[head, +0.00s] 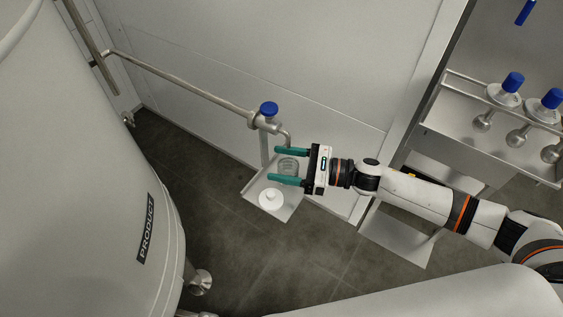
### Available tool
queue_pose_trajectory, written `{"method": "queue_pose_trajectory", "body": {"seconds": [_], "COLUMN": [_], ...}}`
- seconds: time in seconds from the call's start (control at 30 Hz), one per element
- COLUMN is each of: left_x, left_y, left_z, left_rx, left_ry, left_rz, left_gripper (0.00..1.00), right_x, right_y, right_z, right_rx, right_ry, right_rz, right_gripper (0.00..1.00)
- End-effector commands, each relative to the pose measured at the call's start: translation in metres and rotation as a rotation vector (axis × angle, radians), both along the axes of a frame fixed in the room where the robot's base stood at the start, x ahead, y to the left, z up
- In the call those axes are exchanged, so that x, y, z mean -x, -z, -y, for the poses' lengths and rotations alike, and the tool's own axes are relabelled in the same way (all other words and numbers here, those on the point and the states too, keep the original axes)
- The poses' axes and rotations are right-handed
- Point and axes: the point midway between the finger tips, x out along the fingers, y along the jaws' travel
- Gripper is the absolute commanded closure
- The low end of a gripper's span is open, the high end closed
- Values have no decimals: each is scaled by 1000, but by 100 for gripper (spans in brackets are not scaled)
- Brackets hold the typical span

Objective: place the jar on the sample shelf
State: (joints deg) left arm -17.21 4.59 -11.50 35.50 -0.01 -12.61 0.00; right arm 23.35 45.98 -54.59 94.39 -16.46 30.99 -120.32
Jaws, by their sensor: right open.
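The jar (288,166) is a small clear glass vessel standing on a small metal tray (287,212), below the outlet of a pipe with a blue-knobbed valve. My right gripper (276,165) reaches in from the right with its two green fingers open. The fingers lie on either side of the jar in the picture; I cannot tell whether they touch it. A round white lid (271,199) lies on the tray in front of the jar. I cannot clearly make out the sample shelf. My left gripper is out of view.
A large tank marked PRODUCT (110,190) fills the left. The valve's blue knob (269,109) and pipe (185,83) are just behind the gripper. Dark floor lies open below the tray.

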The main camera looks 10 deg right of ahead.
Motion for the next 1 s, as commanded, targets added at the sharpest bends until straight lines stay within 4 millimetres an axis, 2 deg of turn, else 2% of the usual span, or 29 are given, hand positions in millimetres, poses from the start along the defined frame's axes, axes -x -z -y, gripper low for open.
{"method": "queue_pose_trajectory", "body": {"seconds": [0.3, 0.5, 0.7, 1.0], "left_x": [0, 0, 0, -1], "left_y": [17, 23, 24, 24], "left_z": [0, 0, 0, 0], "left_rx": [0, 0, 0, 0], "left_ry": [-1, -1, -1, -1], "left_rz": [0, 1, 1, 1], "left_gripper": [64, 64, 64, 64], "right_x": [27, 40, 44, 44], "right_y": [6, 4, 1, 1], "right_z": [62, 93, 105, 106], "right_rx": [6, 4, 2, 1], "right_ry": [2, 1, 0, 0], "right_rz": [-5, -4, -1, 0], "right_gripper": [36, 36, 36, 36]}}
